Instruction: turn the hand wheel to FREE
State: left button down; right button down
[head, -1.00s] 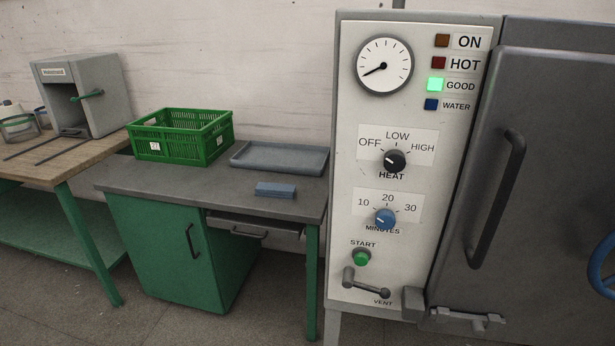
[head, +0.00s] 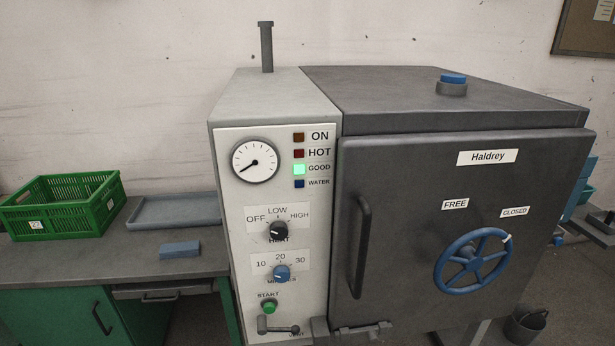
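The blue hand wheel (head: 473,262) sits on the right part of the dark machine door (head: 400,220). It has several spokes and a small white mark on its rim at the upper right, on the side of the CLOSED label (head: 514,212). The FREE label (head: 455,204) is above the wheel to the left. The door looks shut, with a long dark vertical handle (head: 361,248) on its left side. Neither of my grippers is in view.
A light control panel (head: 243,188) with a gauge, lamps and knobs stands left of the door; the green GOOD lamp (head: 299,169) is lit. A bench with a green crate (head: 64,205), grey tray (head: 172,211) and blue block (head: 180,250) is farther left. A bucket (head: 526,324) stands lower right.

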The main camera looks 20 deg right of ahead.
aim_at(471, 259)
jog(key=z, duration=2)
